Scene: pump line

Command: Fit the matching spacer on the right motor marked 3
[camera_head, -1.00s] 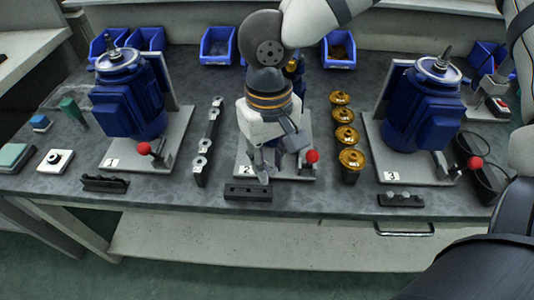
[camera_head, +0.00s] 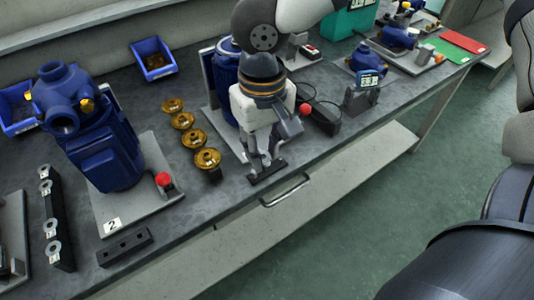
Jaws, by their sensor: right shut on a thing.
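My right gripper (camera_head: 263,162) points down just in front of the right motor (camera_head: 226,76), at the front edge of the bench. It is shut on a small part, likely a spacer, mostly hidden between the fingertips. The blue right motor is largely hidden behind my arm, and its number plate is not visible. My left gripper is out of view.
A red-knobbed lever (camera_head: 305,109) stands just right of the gripper. Gold wheels (camera_head: 207,158) stand in a row to the left, beside the motor marked 2 (camera_head: 106,158), which has a blue housing on top. Cables and a black box (camera_head: 322,118) lie right.

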